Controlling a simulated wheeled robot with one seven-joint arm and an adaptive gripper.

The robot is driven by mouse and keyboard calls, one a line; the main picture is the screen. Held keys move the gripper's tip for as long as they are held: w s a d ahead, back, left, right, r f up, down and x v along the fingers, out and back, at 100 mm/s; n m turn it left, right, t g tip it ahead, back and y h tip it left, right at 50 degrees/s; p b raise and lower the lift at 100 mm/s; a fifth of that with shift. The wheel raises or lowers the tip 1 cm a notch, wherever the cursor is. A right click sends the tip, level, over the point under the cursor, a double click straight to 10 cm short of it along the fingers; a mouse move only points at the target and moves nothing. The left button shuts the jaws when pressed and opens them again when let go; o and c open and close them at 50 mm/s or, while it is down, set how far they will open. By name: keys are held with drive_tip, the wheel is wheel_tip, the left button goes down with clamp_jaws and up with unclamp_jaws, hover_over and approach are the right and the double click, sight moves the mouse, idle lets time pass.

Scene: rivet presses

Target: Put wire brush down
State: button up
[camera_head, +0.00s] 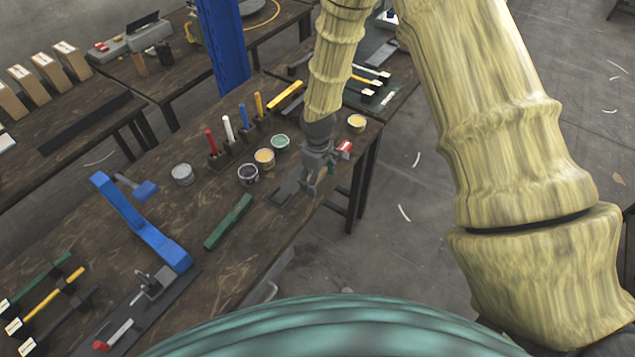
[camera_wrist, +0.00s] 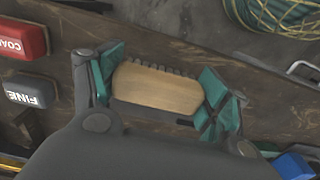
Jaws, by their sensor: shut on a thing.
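My gripper (camera_head: 316,180) is over the right end of the near wooden workbench (camera_head: 130,205). In the wrist view my gripper (camera_wrist: 164,95) has its two teal finger pads on the ends of the wire brush (camera_wrist: 157,89). The brush has a pale wooden back facing the camera, and a row of dark bristles shows along its far edge. The brush lies across the jaws, above or on the dark bench top; I cannot tell whether it touches. In the head view the brush is mostly hidden by the gripper.
A red block marked COARSE (camera_wrist: 22,39) and a grey block marked FINE (camera_wrist: 30,89) sit left in the wrist view. Several open tins, one dark (camera_head: 248,174), stand left of the gripper.

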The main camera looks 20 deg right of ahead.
sight(317, 185)
drive_tip(key=shift+f+p, duration=0.8)
drive_tip(key=shift+f, duration=0.9)
drive_tip(key=shift+f, duration=0.15)
drive_tip(key=o, duration=1.3)
drive_tip(key=shift+c, duration=0.2)
drive_tip(key=shift+r, duration=0.25)
drive_tip(key=shift+s+r+b, duration=0.1)
drive_tip(key=shift+r+b, duration=2.1)
drive_tip(key=shift+r, duration=3.7)
drive_tip(key=s+f+m+y, duration=0.1)
drive_tip(key=s+f+m, duration=0.1)
drive_tip(key=s+f, duration=0.8)
drive_tip(key=s+d+f+m, duration=0.1)
drive_tip(key=s+f, duration=0.3)
drive_tip(key=s, duration=0.4)
drive_tip(key=s+d+f+m, duration=0.1)
drive_tip(key=s+f+m, duration=0.2)
drive_tip(key=s, duration=0.6)
drive_tip(key=s+d+f+m+h, duration=0.1)
drive_tip(key=s+f+m, duration=0.1)
drive_tip(key=s+f, duration=0.5)
drive_tip(key=shift+s, duration=1)
